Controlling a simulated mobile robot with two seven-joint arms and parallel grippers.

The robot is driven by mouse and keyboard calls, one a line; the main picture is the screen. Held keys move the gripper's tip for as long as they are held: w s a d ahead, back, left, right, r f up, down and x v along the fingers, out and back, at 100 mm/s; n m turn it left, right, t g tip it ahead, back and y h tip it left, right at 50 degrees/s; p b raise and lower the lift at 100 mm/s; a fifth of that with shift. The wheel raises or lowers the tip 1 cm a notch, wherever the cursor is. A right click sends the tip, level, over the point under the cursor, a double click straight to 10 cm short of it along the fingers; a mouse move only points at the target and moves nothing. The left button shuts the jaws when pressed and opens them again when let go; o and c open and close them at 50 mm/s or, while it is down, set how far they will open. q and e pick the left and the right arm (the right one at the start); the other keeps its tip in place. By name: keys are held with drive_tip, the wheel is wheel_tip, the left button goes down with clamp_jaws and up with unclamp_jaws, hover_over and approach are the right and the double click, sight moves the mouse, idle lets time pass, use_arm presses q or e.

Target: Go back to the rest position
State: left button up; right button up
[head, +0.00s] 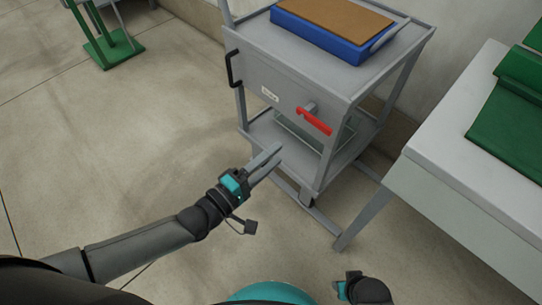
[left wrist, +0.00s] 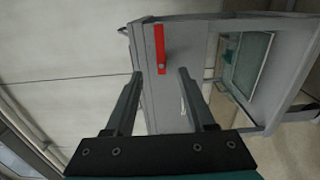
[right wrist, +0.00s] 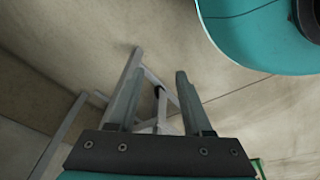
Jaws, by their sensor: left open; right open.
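My left gripper (head: 266,163) is in front of the grey skid cart (head: 275,75), to the lower left of the red handle (head: 314,121) on its front panel. Its two fingers are apart with nothing between them. In the left wrist view the left gripper (left wrist: 160,90) faces the panel, with the red handle (left wrist: 159,50) beyond the fingertips; no contact is seen. My right gripper shows only as a dark wrist part at the bottom of the head view, its fingers hidden there. In the right wrist view the right gripper (right wrist: 157,85) is open and empty above the floor.
A blue tray with a brown top (head: 318,35) sits on the cart. A black side handle (head: 232,70) sticks out at its left. A white table (head: 450,155) with green items (head: 515,115) stands at right. A green stand (head: 110,48) is at far left.

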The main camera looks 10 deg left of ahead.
idle(0.3)
use_arm(q)
drive_tip(key=s+a+f+m+g+y+p, duration=0.2)
drive_tip(key=a+f+m+y, duration=0.3)
drive_tip(key=f, duration=0.4)
drive_tip(key=s+a+f+m+g+y+p, duration=0.2)
drive_tip(key=a+f, duration=0.4)
drive_tip(key=f, duration=0.3)
drive_tip(key=s+a+f+m+g+y, duration=0.1)
drive_tip(key=s+f, duration=0.3)
drive_tip(key=s, duration=0.4)
drive_tip(key=s+a+f+m+g+y+p, duration=0.1)
drive_tip(key=s+a+f+m+g, duration=0.2)
drive_tip(key=s, duration=0.5)
drive_tip(key=s+a+f+m+g+y+p, duration=0.1)
drive_tip(key=s+a+f+m+g+y, duration=0.1)
drive_tip(key=s+f+g, duration=0.2)
drive_tip(key=s+f, duration=0.2)
drive_tip(key=s, duration=0.2)
drive_tip(key=shift+s+a, duration=0.15)
drive_tip(key=shift+s, duration=0.15)
use_arm(e)
drive_tip(key=s+d+f, duration=0.4)
drive_tip(key=s+d, duration=0.2)
drive_tip(key=s, duration=0.3)
drive_tip(key=shift+f+h, duration=0.25)
drive_tip(key=shift+h, duration=0.05)
